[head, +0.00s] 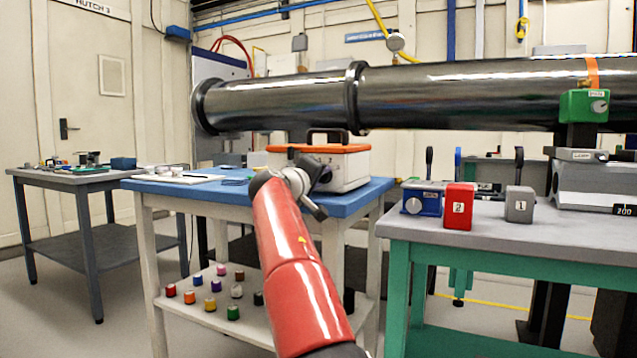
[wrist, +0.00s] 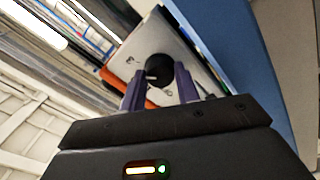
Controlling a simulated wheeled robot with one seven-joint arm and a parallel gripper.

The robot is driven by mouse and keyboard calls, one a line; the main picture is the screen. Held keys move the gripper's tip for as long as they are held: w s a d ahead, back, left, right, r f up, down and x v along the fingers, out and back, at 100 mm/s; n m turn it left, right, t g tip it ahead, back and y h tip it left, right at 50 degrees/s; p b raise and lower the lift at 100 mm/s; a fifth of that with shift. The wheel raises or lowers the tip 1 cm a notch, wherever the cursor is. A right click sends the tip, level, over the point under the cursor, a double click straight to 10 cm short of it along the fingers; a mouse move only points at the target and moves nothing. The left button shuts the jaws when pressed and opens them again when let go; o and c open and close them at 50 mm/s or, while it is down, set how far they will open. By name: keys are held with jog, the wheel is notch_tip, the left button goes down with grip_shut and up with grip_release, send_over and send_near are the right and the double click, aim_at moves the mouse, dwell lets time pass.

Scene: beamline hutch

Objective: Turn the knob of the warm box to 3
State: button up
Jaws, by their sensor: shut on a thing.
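The warm box (head: 345,170) is a white case with an orange lid and a dark handle, standing on the blue-topped table. In the wrist view its pale front face (wrist: 202,62) is seen tilted. Its round black knob (wrist: 159,66) sits between the two purple fingers of my gripper (wrist: 158,84), which is shut on it. A small pale mark shows on the knob. In the head view my gripper (head: 314,186) is at the box's front and hides the knob.
A grey-topped bench (head: 480,240) at right holds blue, red and grey blocks. A large dark pipe (head: 290,98) runs above the box.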

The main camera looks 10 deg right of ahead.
jog(key=shift+f+m+b, duration=0.2)
jog(key=shift+m+b, duration=0.1)
jog(key=shift+m, duration=1)
jog(key=o, duration=1)
jog(key=shift+c, duration=0.2)
jog(key=shift+r, duration=0.1)
jog(key=b+v, duration=0.2)
jog(key=v, duration=0.5)
jog(key=shift+s+a, duration=0.25)
jog(key=shift+s, duration=0.05)
